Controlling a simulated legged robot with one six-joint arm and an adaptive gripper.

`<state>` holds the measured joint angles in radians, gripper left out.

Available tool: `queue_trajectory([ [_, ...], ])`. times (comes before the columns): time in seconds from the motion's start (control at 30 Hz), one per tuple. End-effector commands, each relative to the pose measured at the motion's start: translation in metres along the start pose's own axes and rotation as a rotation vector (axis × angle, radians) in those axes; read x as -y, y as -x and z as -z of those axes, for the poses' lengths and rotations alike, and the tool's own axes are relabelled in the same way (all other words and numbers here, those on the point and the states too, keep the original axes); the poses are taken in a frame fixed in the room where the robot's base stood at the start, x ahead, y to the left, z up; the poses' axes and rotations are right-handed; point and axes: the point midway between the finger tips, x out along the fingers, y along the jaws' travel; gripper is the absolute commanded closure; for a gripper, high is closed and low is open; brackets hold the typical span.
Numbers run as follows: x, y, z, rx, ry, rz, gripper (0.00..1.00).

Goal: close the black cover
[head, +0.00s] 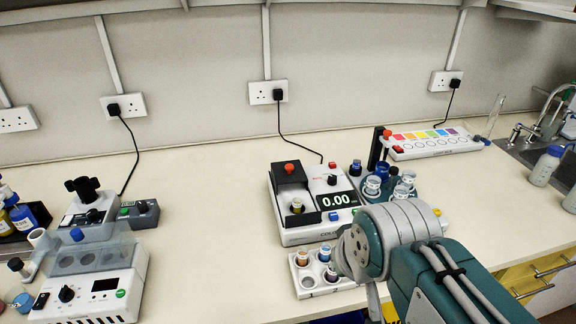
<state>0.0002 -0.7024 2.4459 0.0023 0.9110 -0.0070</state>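The black cover (289,176) is on the left half of the white colorimeter (300,237) and stands raised, with a red knob (289,168) near its top. In front of it is a black sample well (297,217), uncovered, with a pale-capped vial (296,205) in it. My gripper (345,262) is at the front right of the colorimeter, beside a small white vial rack. It is mostly hidden by my wrist, so its fingers and anything between them cannot be made out. It appears apart from the cover.
The white rack (304,292) holds small vials in front of the colorimeter. A teal round holder (405,178) with several vials stands to its right. A colour-strip device (432,149) lies behind. Bench is clear left of the colorimeter, up to a white instrument (105,290).

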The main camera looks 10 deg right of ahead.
Motion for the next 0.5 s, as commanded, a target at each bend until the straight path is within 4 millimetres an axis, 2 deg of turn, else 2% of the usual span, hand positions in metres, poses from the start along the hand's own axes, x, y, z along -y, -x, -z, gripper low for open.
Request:
queue_trajectory([
  [0.1,0.0,0.004,0.033,0.012,0.007,0.003,1.0],
  [0.27,0.001,0.007,0.077,0.026,0.019,0.008,1.0],
  [0.5,0.001,0.002,0.141,0.044,0.038,0.015,1.0],
])
